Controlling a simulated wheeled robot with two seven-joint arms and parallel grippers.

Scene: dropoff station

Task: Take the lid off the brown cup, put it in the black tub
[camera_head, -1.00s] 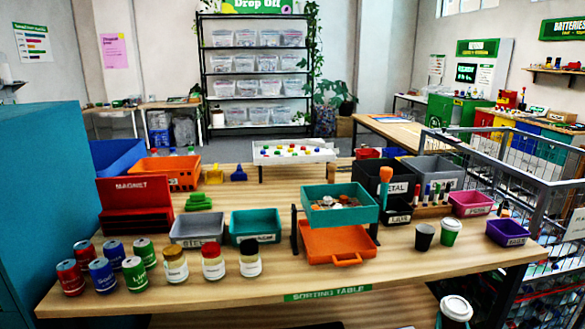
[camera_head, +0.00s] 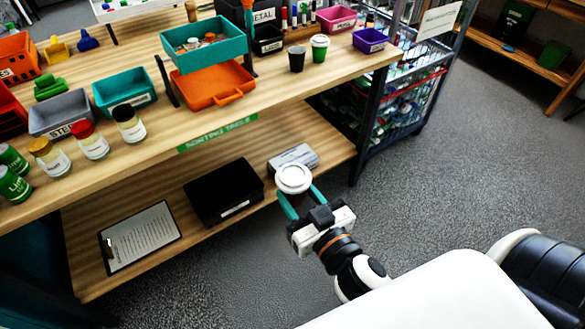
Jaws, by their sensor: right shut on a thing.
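A small black tub (camera_head: 268,47) with a label stands on the table, beside the dark METAL bin. A larger black box (camera_head: 205,210) with a label sits on the lower shelf. My left gripper is out of view.
A dark cup (camera_head: 297,62) and a green cup with a white lid (camera_head: 319,52) stand near the table's edge. A teal tray (camera_head: 203,58) sits above an orange tray (camera_head: 220,98). Jars stand at the left front. Grey floor to the right is open.

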